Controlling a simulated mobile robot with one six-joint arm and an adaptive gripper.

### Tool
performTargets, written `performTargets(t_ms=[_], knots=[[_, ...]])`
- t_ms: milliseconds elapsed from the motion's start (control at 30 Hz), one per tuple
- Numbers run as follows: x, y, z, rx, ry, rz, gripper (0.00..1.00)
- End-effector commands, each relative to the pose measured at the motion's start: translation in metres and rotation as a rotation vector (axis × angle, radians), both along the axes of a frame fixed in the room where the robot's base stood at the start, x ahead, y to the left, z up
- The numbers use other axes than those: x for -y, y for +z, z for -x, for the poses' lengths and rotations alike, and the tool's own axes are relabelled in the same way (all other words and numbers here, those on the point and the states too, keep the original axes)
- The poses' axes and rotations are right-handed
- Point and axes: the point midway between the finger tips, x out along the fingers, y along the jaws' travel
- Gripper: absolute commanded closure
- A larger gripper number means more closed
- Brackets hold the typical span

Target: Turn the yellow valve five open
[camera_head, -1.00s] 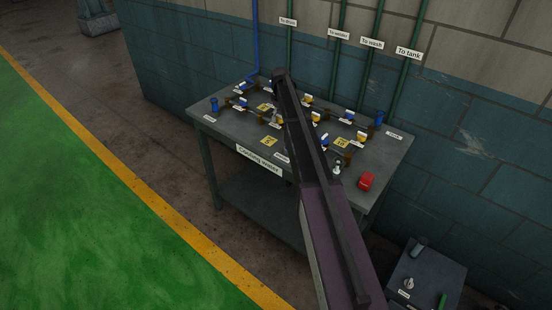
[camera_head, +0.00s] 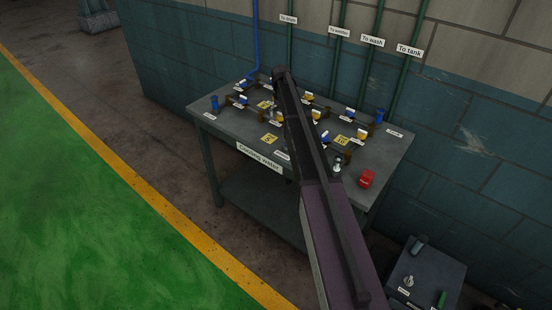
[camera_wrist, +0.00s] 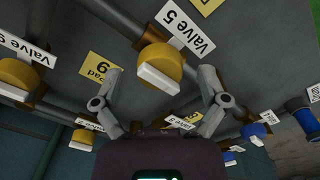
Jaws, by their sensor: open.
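In the wrist view the yellow valve five (camera_wrist: 160,63) sits on a brown pipe, with its white "Valve 5" tag (camera_wrist: 185,27) beside it. It has a yellow round body and a pale handle bar (camera_wrist: 157,78). My gripper (camera_wrist: 158,80) is open, with one finger to the left of the valve and one to the right. The fingers look apart from the handle. In the head view my arm covers the middle of the bench, and I cannot make out the gripper or valve five there.
Another yellow valve (camera_wrist: 20,72) is at the left of the wrist view, and a blue valve (camera_wrist: 255,131) is at the right. The bench (camera_head: 230,130) carries several valves, pipes and yellow cards. A red object (camera_head: 366,179) sits at its right front.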

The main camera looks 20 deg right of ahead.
Motion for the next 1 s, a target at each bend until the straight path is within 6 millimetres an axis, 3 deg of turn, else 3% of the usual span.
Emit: performTargets(t_ms=[1000], knots=[[0.0, 0.0, 0.0, 0.0, -0.679, 0.0, 0.07]])
